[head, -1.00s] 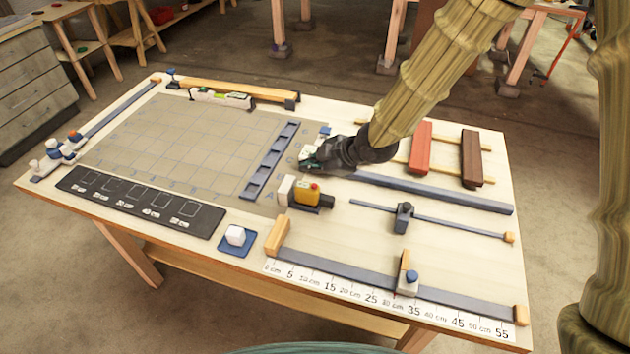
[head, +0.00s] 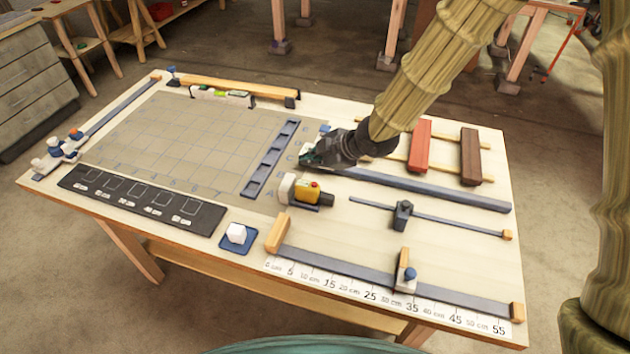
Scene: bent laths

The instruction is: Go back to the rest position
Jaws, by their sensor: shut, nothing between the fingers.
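My gripper (head: 308,159) is shut and empty. The gap between the fingertips and the bench top is too small to judge.
A yellow device (head: 307,191) stands just in front of my gripper. A red block (head: 420,146) and a dark brown block (head: 471,157) lie across strips to the right. A ruler rail with a slider (head: 406,277) runs along the front. The gridded mat (head: 170,140) is mostly bare.

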